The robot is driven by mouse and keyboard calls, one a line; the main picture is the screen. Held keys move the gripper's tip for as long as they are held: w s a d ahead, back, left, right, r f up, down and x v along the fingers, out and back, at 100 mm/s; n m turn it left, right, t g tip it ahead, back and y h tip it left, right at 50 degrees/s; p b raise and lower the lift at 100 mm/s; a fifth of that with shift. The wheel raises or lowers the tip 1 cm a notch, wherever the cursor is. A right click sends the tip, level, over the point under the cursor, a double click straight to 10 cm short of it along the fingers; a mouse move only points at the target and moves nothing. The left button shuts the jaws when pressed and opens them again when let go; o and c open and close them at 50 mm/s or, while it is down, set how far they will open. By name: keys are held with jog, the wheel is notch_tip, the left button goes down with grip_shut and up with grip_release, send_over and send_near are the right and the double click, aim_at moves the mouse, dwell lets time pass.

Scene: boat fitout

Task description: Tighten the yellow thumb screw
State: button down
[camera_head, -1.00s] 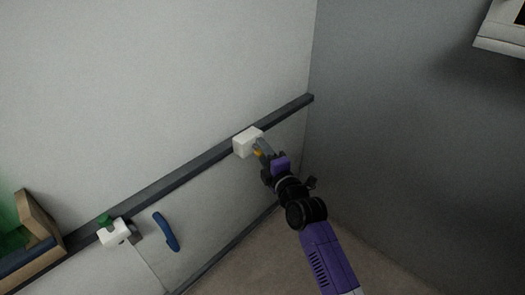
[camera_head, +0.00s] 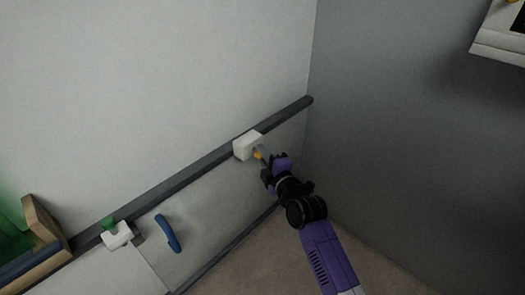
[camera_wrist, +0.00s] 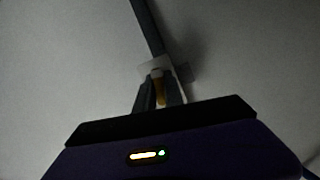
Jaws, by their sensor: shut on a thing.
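The yellow thumb screw (camera_head: 257,155) sits at the front of a white block (camera_head: 245,146) on the dark wall rail. My gripper (camera_head: 262,158) is at the screw, with its fingers on either side. In the wrist view the yellow screw (camera_wrist: 158,90) shows between the two fingers of my gripper (camera_wrist: 158,92), which are shut on it. The white block (camera_wrist: 151,69) lies just beyond the fingertips. The part of the screw between the fingers is partly hidden.
The dark rail (camera_head: 180,183) runs along the wall. A second white block (camera_head: 117,235) with a green knob (camera_head: 109,223) is at lower left. A blue handle (camera_head: 167,233) is beside it. A wooden-edged box (camera_head: 46,222) stands far left. A grey wall (camera_head: 420,150) is to the right.

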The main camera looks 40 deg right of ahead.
jog(key=m+g+y+p, duration=0.1)
jog(key=m+p, duration=0.1)
jog(key=m, duration=0.1)
jog(key=shift+r, duration=0.15)
jog(key=m+g+y+p, duration=0.1)
jog(key=m+p, duration=0.1)
jog(key=m, duration=0.1)
jog(key=shift+y, duration=0.4)
jog(key=m+y+p, duration=0.1)
jog(key=m+y, duration=0.1)
jog(key=m, duration=0.1)
jog(key=shift+m+g, duration=0.3)
jog(key=shift+m+y, duration=0.9)
jog(key=shift+m, duration=0.3)
jog(key=m+y, duration=0.2)
jog(key=m, duration=0.1)
jog(key=shift+f, duration=0.2)
jog(key=m+y, duration=0.1)
jog(key=m, duration=0.1)
jog(key=shift+m+y, duration=0.3)
jog(key=shift+y, duration=0.1)
jog(key=m+t+y+b, duration=0.1)
jog(key=m, duration=0.2)
jog(key=shift+y, duration=0.4)
jog(key=m+t+y, duration=0.1)
jog(key=m, duration=0.2)
jog(key=shift+m+t, duration=0.3)
jog(key=shift+m, duration=0.1)
jog(key=shift+b, duration=0.3)
